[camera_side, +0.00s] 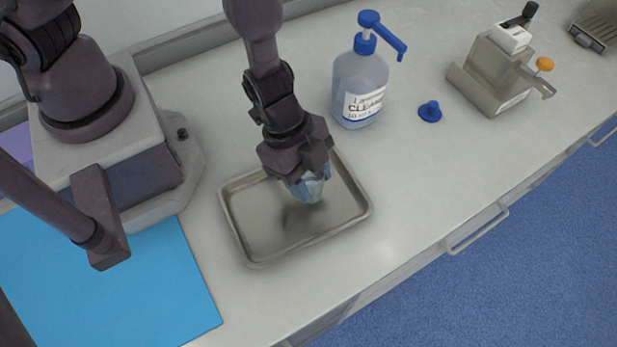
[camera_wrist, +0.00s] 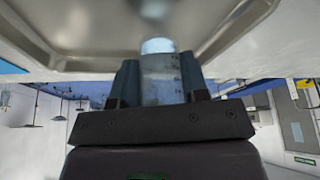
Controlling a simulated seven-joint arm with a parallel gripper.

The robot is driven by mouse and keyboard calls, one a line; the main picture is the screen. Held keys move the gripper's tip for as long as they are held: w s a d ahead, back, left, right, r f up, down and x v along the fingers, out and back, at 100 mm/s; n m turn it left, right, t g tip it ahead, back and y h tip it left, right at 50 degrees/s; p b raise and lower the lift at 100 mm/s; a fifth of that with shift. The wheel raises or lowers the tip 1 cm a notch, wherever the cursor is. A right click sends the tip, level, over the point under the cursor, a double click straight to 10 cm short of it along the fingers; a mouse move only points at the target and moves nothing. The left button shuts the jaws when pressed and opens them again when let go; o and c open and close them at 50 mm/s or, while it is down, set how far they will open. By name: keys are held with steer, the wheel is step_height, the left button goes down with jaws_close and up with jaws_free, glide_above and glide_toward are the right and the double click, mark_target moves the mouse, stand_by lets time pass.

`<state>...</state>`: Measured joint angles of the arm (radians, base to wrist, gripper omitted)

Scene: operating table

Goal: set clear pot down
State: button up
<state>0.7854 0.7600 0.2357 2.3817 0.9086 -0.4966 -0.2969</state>
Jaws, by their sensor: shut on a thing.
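The clear pot (camera_side: 309,187) is a small, bluish, see-through vessel, held under my gripper (camera_side: 303,172) in the side view. My gripper is shut on it. In the wrist view the pot (camera_wrist: 160,72) sits between the two dark fingers of my gripper (camera_wrist: 158,82). The pot is over the steel tray (camera_side: 245,242), and a dark shadow lies on the tray floor below it. It looks to be a little above the tray floor. The top of the pot is hidden by the gripper in the side view.
A pump bottle (camera_side: 359,84) stands behind and right of the tray, with a blue cap-like piece (camera_side: 430,111) beside it. A metal device (camera_side: 495,72) with an orange knob is farther right. A blue mat (camera_side: 110,283) lies left. The counter right of the tray is clear.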

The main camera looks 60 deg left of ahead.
steer(key=shift+f, duration=0.7)
steer(key=o, duration=1)
steer(key=shift+f, duration=0.1)
